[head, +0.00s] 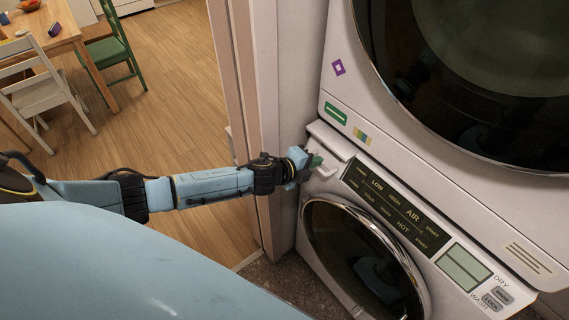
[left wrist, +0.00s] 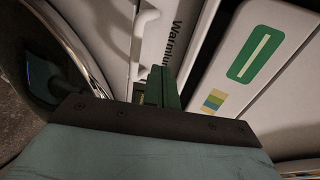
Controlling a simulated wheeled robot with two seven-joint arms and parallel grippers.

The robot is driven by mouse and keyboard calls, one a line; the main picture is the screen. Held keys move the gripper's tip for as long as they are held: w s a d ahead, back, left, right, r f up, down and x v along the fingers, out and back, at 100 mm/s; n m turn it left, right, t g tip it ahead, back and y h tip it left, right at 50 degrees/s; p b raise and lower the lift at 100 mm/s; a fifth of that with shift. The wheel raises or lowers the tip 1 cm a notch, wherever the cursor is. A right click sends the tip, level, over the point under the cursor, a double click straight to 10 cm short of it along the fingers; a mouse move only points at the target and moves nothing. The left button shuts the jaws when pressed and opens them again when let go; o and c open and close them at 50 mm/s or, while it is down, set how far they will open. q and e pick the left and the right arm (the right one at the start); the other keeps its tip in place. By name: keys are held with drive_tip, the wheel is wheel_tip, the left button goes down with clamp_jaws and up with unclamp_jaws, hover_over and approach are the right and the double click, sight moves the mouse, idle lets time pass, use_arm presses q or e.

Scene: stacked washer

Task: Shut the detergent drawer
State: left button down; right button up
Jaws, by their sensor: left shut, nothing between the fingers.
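The detergent drawer (head: 330,139) is a white panel with a pale handle at the upper left of the lower machine's control strip. Its edge looks to stand a little proud, but I cannot tell by how much. My left gripper (head: 316,161) is at the drawer's front, by the handle, and partly covers it. In the left wrist view, the green fingers (left wrist: 165,88) are together and empty. They point at the white drawer face (left wrist: 172,45), which bears dark lettering, beside its curved handle (left wrist: 147,24). I cannot tell whether they touch it. My right gripper is out of view.
The lower machine's round door (head: 362,262) is below the drawer. The upper machine's round door (head: 480,70) is above. A door frame (head: 246,120) stands close left of the machines. Beyond it are a wooden floor, a table (head: 48,35) and chairs.

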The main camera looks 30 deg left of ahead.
use_arm(q)
drive_tip(key=v, duration=0.8)
drive_tip(key=shift+s, duration=0.35)
drive_tip(key=shift+a, duration=0.15)
drive_tip(key=s+a+f+n+g+y+b, duration=0.1)
drive_tip(key=s+a+f+n+b, duration=0.15)
drive_tip(key=f, duration=0.75)
drive_tip(key=s+a+f+n+g+y+b, duration=0.2)
drive_tip(key=s+f+n, duration=0.2)
drive_tip(key=f, duration=0.5)
drive_tip(key=s+a+f+n+g+y+b, duration=0.15)
drive_tip(key=s+f+n, duration=0.25)
drive_tip(key=f, duration=0.6)
drive_tip(key=s+d+f+n+g+b, duration=0.2)
drive_tip(key=s+f, duration=0.4)
drive_tip(key=s, duration=0.4)
drive_tip(key=s+d+f+n+g+b, duration=0.1)
drive_tip(key=s+f+n+g, duration=0.1)
drive_tip(key=s+f+n, duration=0.2)
drive_tip(key=s+d+f+n+g+b, duration=0.2)
drive_tip(key=s+f, duration=0.8)
drive_tip(key=s, duration=0.8)
drive_tip(key=shift+s+d+f+n+g+b, duration=0.25)
drive_tip(key=shift+d+n+g+b, duration=0.15)
drive_tip(key=shift+n, duration=0.25)
